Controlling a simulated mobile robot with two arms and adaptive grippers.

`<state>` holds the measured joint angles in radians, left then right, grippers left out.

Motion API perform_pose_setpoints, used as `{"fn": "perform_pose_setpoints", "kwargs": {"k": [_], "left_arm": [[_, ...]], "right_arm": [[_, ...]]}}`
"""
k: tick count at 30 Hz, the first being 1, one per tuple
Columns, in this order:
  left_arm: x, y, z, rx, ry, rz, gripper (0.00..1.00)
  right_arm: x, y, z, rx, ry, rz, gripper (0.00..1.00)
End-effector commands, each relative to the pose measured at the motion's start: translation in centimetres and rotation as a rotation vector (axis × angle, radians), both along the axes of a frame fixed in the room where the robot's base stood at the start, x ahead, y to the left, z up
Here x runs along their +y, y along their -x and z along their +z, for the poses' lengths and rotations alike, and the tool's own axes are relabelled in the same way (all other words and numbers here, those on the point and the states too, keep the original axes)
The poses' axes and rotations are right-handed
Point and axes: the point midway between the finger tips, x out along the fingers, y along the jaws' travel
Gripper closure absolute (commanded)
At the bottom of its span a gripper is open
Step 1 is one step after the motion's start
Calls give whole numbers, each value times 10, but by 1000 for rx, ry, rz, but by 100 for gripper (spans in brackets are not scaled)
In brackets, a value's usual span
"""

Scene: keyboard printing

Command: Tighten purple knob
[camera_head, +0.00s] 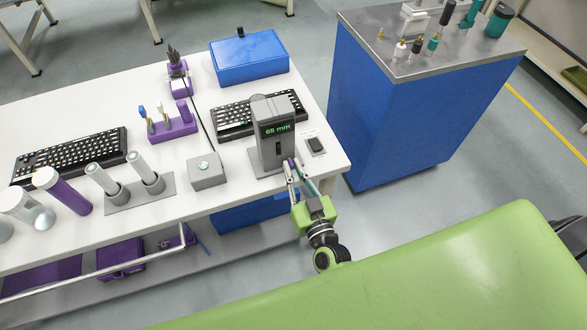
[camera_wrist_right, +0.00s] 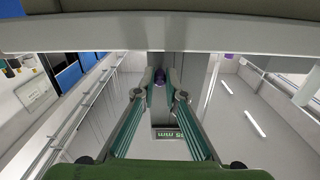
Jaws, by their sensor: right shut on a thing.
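The grey device (camera_head: 268,150) with a green "65 mm" readout stands upright near the right end of the white table. My right gripper (camera_head: 292,168) reaches up to its front lower right side. In the head view the fingers mostly hide the knob. My left gripper is not in view.
A black keyboard (camera_head: 232,121) lies behind the device. A small grey box (camera_head: 207,171) stands left of it, and a small black item (camera_head: 316,146) lies to its right. A blue cabinet (camera_head: 385,115) stands beyond the table's right end, with open floor between.

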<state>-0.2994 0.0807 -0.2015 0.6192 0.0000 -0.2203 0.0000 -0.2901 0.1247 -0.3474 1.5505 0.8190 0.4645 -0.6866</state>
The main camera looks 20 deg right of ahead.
Motion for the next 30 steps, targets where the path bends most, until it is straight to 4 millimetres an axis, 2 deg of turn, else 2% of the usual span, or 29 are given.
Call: {"fn": "perform_pose_setpoints", "kwargs": {"k": [30], "left_arm": [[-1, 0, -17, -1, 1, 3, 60]], "right_arm": [[0, 0, -1, 31, -942, 0, 100]]}}
